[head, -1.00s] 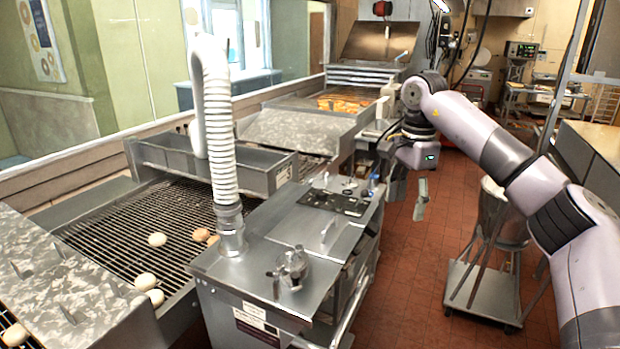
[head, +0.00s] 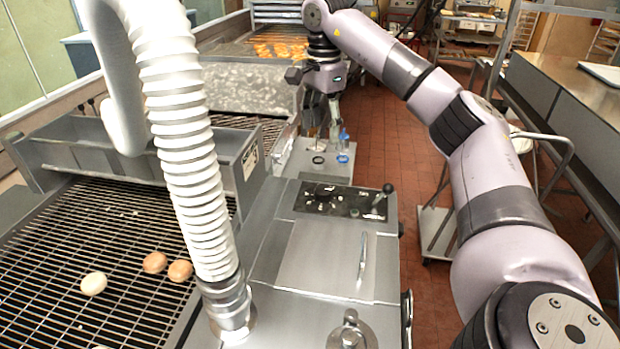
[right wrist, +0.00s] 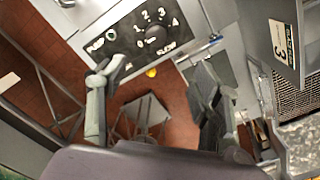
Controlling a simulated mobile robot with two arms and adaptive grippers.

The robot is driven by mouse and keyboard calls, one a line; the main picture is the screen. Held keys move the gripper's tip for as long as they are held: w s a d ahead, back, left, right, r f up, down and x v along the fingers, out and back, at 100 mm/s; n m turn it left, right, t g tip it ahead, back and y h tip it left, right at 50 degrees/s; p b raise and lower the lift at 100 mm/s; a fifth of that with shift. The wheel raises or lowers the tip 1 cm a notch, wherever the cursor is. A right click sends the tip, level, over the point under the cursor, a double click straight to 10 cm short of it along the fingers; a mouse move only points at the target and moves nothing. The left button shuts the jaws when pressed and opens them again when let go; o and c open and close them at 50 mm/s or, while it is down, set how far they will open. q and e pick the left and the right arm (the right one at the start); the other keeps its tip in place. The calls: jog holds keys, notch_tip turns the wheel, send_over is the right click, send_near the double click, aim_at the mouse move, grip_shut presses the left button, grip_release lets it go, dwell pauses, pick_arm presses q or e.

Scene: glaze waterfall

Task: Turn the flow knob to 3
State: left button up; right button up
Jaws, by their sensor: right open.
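The flow knob (right wrist: 152,36) is a dark round knob on a black panel, with the numbers 1 to 4 around it and the word FLOW beside it. Its pointer is too small to read. In the head view the black panel (head: 341,209) lies on top of the steel machine, and the knob (head: 325,190) is small there. My right gripper (head: 322,128) is open and empty, beyond the panel over the far end of the machine. In the right wrist view its fingers (right wrist: 152,80) are spread, apart from the knob. My left gripper is out of view.
A white ribbed hose (head: 185,150) rises left of the panel. Blue-topped items (head: 343,142) are near my right gripper. Doughnuts (head: 94,283) lie on the wire rack (head: 50,260).

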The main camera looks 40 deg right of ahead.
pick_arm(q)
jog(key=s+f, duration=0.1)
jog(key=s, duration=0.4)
pick_arm(e)
notch_tip(320, 180, down, 3)
jog(key=s, duration=0.2)
jog(key=p, duration=0.2)
send_over(323, 188)
notch_tip(323, 188, down, 9)
jog(key=shift+a+r, duration=0.1)
jog(key=shift+r, duration=0.05)
jog(key=f, duration=0.1)
jog(key=f+p, duration=0.1)
jog(key=shift+s+f, duration=0.2)
jog(key=shift+f, duration=0.2)
jog(key=shift+f+p, duration=0.4)
jog(key=shift+f, duration=0.7)
jog(key=shift+w, duration=0.1)
jog(key=c, duration=0.9)
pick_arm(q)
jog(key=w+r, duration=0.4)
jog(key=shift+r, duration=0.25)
pick_arm(e)
jog(key=shift+c, duration=1.3)
